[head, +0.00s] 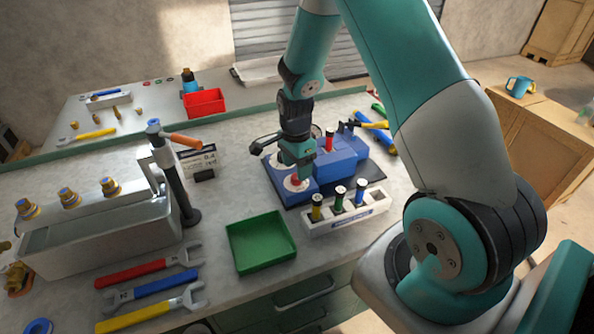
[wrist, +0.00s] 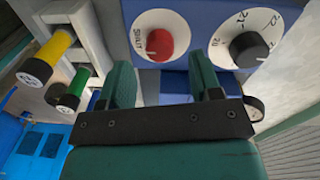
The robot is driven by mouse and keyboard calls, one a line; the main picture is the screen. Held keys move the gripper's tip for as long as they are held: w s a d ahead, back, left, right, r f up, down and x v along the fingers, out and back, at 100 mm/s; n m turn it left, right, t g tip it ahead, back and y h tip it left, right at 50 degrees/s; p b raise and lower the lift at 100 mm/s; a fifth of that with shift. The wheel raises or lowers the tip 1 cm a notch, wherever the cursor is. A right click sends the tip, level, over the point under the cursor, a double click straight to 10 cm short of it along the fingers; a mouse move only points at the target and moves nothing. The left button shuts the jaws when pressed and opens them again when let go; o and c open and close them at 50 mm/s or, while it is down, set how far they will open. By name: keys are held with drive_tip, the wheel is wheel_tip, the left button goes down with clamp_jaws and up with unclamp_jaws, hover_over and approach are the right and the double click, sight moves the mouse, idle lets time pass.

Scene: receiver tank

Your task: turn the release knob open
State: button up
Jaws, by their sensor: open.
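The blue unit (head: 340,160) stands on a dark mat on the bench. On its face, a red knob (head: 296,181) sits on a white dial; in the wrist view the red knob (wrist: 160,43) shows beside the word "SHUT" at the dial's left. Its exact pointer angle is hard to tell. To its right is a black knob (wrist: 248,49) on a white numbered dial. My gripper (wrist: 162,72) is open and empty. Its two fingers point at the unit's face, with the red knob showing between and beyond the tips. In the head view my gripper (head: 297,170) is right by the red knob and partly covers the dial.
A white rack (head: 345,217) with yellow, green and blue-topped cylinders stands close in front of the unit. A green tray (head: 260,243) lies to the left, with wrenches (head: 150,285) beyond it. A black post (head: 176,180) with an orange handle stands farther left.

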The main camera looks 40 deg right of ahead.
drive_tip(key=shift+f, duration=1.45)
drive_tip(key=shift+c, duration=0.4)
drive_tip(key=c, duration=0.9)
drive_tip(key=shift+o, duration=0.2)
